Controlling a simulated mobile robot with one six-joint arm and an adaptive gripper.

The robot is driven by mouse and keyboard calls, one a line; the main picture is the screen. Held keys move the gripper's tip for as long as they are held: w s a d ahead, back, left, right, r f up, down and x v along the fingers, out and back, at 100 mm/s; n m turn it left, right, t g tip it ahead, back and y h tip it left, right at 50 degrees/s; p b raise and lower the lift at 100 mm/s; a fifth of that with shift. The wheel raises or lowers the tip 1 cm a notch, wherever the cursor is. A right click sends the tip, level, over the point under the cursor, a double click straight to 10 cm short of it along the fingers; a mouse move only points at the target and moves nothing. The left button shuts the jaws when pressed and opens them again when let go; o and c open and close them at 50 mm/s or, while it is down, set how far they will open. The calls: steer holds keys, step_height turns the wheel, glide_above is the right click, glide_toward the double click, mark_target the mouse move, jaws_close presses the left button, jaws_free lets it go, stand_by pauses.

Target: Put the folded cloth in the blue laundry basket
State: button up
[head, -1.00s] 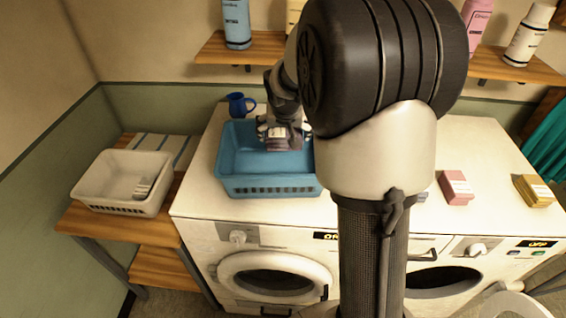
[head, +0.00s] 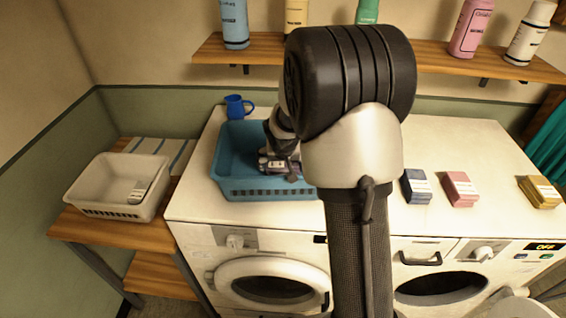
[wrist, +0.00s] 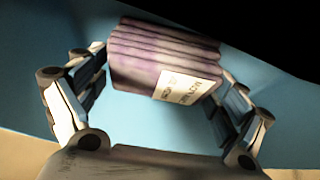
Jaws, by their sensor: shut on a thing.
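The blue laundry basket (head: 232,150) stands on top of the left washing machine, partly hidden by my arm. My gripper (head: 280,168) is low over the right part of the basket, within its outline in the head view. In the wrist view my gripper (wrist: 160,75) is shut on a folded purple cloth (wrist: 150,52) with a white label, one finger on each side. The basket's blue surface (wrist: 150,115) fills the background behind the cloth. I cannot tell whether the cloth touches the basket's floor.
A white basket (head: 100,205) with a small item in it stands on the wooden bench at left. A blue mug (head: 237,106) stands behind the blue basket. Blue (head: 415,187), pink (head: 459,189) and yellow (head: 538,192) folded cloths lie on the right machine. Bottles line the shelf (head: 430,58).

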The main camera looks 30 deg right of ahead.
steer(key=shift+f, duration=0.1)
steer(key=shift+f, duration=0.15)
steer(key=o, duration=0.8)
